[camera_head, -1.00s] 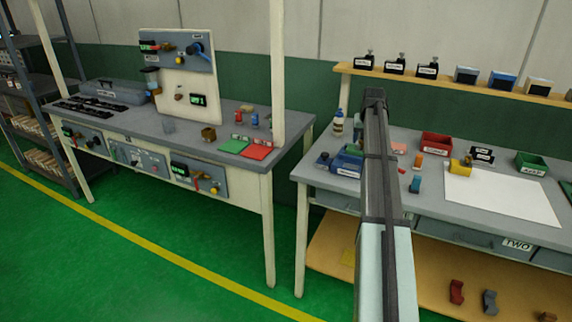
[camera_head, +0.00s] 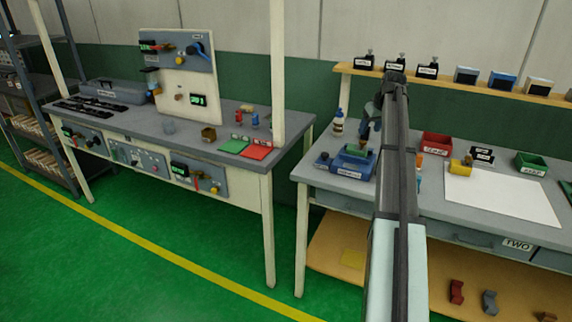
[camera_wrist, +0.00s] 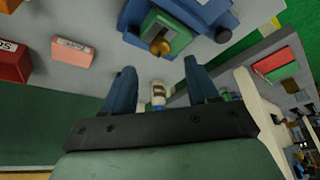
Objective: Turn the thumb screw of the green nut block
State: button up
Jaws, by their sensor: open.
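The green nut block (camera_wrist: 165,30) sits in a blue fixture (camera_wrist: 207,18) at the top of the wrist view, with its brass thumb screw (camera_wrist: 160,47) facing my gripper. In the head view the blue fixture (camera_head: 339,166) stands at the left end of the right bench, with the green block (camera_head: 358,151) small on top of it. In the head view my gripper (camera_head: 369,121) hangs above and behind the fixture, partly hidden by my arm.
A white bottle (camera_head: 338,122) stands behind the fixture. A red bin (camera_head: 436,144), a yellow block (camera_head: 460,167) and a green bin (camera_head: 531,163) lie to the right, around a white sheet (camera_head: 503,197). In the wrist view a pink block (camera_wrist: 72,50) lies left of the fixture.

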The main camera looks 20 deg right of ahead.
jog(key=v, duration=0.7)
jog(key=w+a+f+y, duration=0.1)
jog(key=w+a+f, duration=0.2)
jog(key=a+f, duration=0.3)
jog(key=w+a+f+g+y, duration=0.1)
jog(key=a+f, duration=0.6)
jog(key=a, duration=0.7)
jog(key=w+a+f+g+y, duration=0.1)
jog(key=w+a+f, duration=0.4)
jog(key=a, duration=0.5)
jog(key=shift+a+f+n+y, duration=0.25)
jog(key=shift+f+n+y, duration=0.15)
jog(key=shift+f+y, duration=0.4)
